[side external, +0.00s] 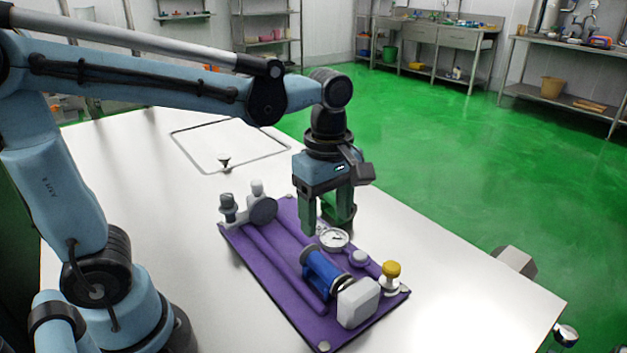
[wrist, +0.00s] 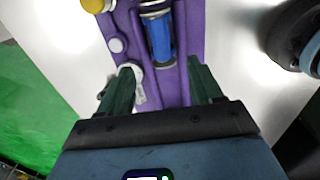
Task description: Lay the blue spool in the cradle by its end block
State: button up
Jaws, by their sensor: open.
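The blue spool (side external: 321,271) lies on its side on the purple padded base (side external: 258,262), which has long raised ridges and looks like the cradle. A pale end block (side external: 358,303) stands at the front end of the base, close to one end of the spool; I cannot tell if they touch. My gripper (side external: 326,226) is open and empty, pointing down above the base, behind the spool. In the wrist view the spool (wrist: 161,38) shows ahead, beyond the two green fingertips (wrist: 160,82), with nothing between them.
A round gauge (side external: 333,239) lies beside the spool, below my fingers. A small round cap (side external: 359,258) and a yellow-topped knob (side external: 390,274) are to the right. Grey fittings (side external: 262,210) stand at the base's far end.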

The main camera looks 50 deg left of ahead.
jog(key=s+a+m+t, duration=0.1)
jog(key=a+m+t, duration=0.1)
jog(key=m, duration=0.7)
jog(key=s+a+f+m+t, duration=0.1)
jog(key=a+m+t, duration=0.2)
jog(key=m, duration=0.6)
jog(key=shift+s+f+t, duration=0.2)
jog(key=shift+s+t, duration=0.15)
jog(key=shift+t, duration=0.75)
